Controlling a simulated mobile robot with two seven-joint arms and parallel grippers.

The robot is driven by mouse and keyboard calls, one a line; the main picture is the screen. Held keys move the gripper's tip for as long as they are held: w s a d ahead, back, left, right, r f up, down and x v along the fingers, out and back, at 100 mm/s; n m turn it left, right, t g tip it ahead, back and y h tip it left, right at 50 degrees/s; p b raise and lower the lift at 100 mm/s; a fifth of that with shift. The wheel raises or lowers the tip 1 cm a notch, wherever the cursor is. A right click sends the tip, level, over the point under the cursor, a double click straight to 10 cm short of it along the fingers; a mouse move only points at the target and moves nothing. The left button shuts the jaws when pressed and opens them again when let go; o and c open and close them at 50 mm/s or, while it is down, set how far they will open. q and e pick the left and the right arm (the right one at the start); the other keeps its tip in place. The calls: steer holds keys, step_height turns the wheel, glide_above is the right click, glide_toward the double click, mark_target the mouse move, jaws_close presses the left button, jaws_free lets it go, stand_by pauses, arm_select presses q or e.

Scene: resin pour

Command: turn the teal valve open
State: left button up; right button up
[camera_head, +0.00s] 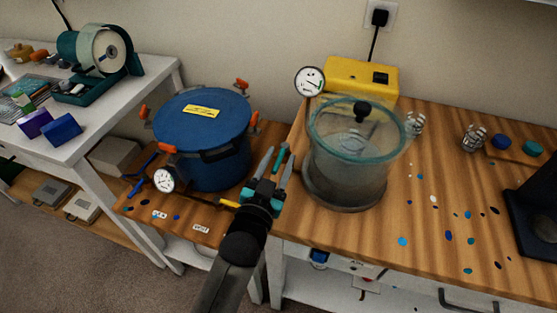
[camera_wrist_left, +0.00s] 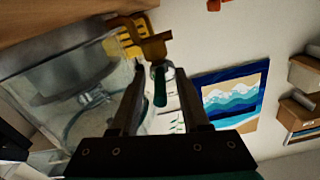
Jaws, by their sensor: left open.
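The teal valve handle (camera_head: 280,157) is a short lever between the blue pot and the clear chamber. My left gripper (camera_head: 275,163) is open, its two fingers apart at either side of the handle. In the left wrist view the teal handle (camera_wrist_left: 160,88) shows between my left fingers (camera_wrist_left: 159,72), with gaps on both sides, below a brass-coloured fitting (camera_wrist_left: 150,45). I cannot tell whether either finger touches it. The clear chamber (camera_head: 345,165) with its teal rim stands just right of the gripper. My right gripper is not in view.
A blue pot (camera_head: 212,150) with orange clamps stands left of the gripper, with a gauge (camera_head: 164,180) in front. Another gauge (camera_head: 310,81) and a yellow pump (camera_head: 350,76) are behind the chamber.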

arm_select(q)
jaws_close()
stand_by(0.3)
stand_by(1.1)
